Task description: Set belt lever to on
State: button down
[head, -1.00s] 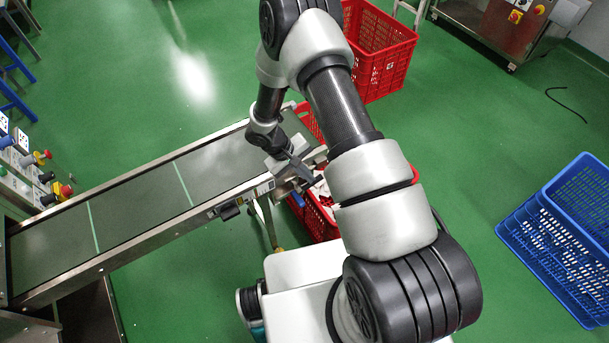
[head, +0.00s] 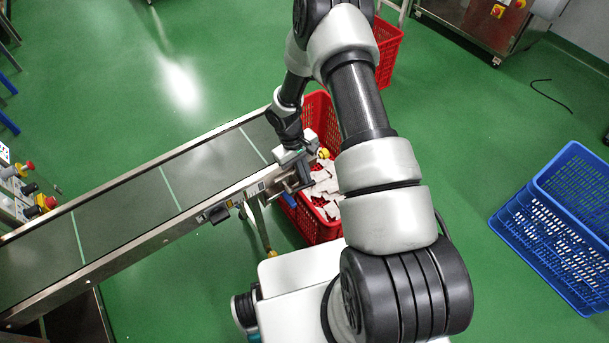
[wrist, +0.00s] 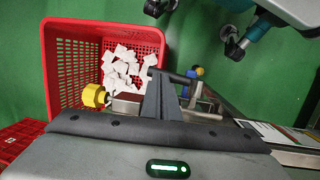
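The conveyor belt (head: 125,215) runs from lower left to upper right in the head view, with pale stripes across it. A small dark box (head: 217,213) is on its near side rail. My gripper (head: 296,182) is low at the belt's right end, close to the metal frame. In the wrist view its dark finger (wrist: 160,98) is near a metal bracket and a blue part (wrist: 196,72). A yellow knob (wrist: 93,95) is left of the finger. I cannot make out which part is the belt lever, its setting, or whether I touch it.
A red crate (head: 333,232) with white teabags stands beneath the belt end, and also shows in the wrist view (wrist: 72,62). A blue crate (head: 535,222) is at right. A control panel with red buttons (head: 38,205) is at left. Green floor is clear between.

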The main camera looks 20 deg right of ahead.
jog(key=shift+d+f, duration=0.1)
jog(key=shift+f, duration=0.05)
jog(key=w+d+p+v, duration=0.1)
jog(key=d+p+v, duration=0.1)
jog(key=v, duration=1.2)
jog(key=shift+d+p, duration=0.5)
jog(key=shift+p, duration=0.05)
jog(key=shift+w+r, duration=0.15)
jog(key=shift+r, duration=0.05)
jog(key=s+r+m+t, duration=0.1)
jog(key=s+r+t, duration=0.15)
jog(key=r, duration=1.05)
jog(key=s+r+m+t, duration=0.1)
jog(key=s+r, duration=0.3)
jog(key=r, duration=0.9)
jog(key=s+a+r+m+t+y, duration=0.1)
jog(key=s+a+r+t, duration=0.1)
jog(key=s+r, duration=0.5)
jog(key=s+a+r+t+y, duration=0.15)
jog(key=s+r, duration=0.25)
jog(key=s, duration=0.6)
notch_tip(320, 180, up, 13)
jog(key=p, duration=1.2)
jog(key=shift+p, duration=0.4)
